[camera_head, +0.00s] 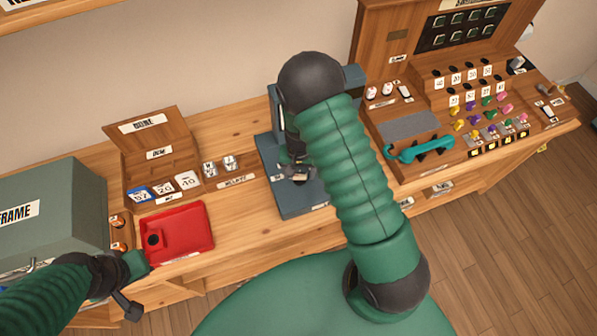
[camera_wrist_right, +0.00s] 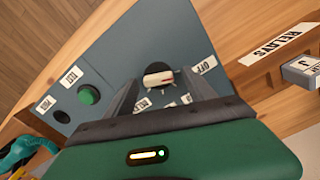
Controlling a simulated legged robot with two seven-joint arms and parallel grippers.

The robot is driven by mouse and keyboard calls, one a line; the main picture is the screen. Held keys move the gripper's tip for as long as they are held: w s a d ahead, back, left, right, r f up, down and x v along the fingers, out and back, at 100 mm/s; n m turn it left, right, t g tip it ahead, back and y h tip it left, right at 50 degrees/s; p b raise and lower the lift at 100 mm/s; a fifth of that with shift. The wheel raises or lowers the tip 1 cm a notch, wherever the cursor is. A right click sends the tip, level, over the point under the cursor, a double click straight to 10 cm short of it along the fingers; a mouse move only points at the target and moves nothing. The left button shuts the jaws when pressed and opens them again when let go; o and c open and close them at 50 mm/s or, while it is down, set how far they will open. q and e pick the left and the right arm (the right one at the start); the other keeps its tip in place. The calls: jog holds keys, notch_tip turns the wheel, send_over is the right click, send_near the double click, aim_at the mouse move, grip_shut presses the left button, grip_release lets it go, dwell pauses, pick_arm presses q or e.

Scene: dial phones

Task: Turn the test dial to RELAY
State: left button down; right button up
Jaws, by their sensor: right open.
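The test dial (camera_wrist_right: 158,78) shows in the right wrist view as a dark disc with a pale bar knob on a blue-grey panel (camera_wrist_right: 135,45). The bar lies roughly crosswise, with a red mark toward its right end, on the side of the OFF label (camera_wrist_right: 204,65). Other dial labels below it are partly hidden by my gripper and not clearly readable. My right gripper (camera_wrist_right: 160,84) is open, its fingers on either side of the knob; contact cannot be told. In the head view, my right gripper (camera_head: 296,168) is over the blue-grey tester (camera_head: 298,205). My left gripper (camera_head: 128,298) is at lower left, its jaws unclear.
A green button (camera_wrist_right: 88,95) and a dark one (camera_wrist_right: 62,116) sit beside the dial. A red tray (camera_head: 190,222), wooden card box (camera_head: 160,150) and grey FRAME box (camera_head: 50,205) stand left. A switchboard with a teal handset (camera_head: 420,150) stands right.

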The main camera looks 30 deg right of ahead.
jog(key=shift+d+f, duration=0.2)
jog(key=shift+f, duration=0.05)
jog(key=shift+c, duration=0.7)
jog(key=c, duration=1.2)
jog(key=shift+c, duration=0.2)
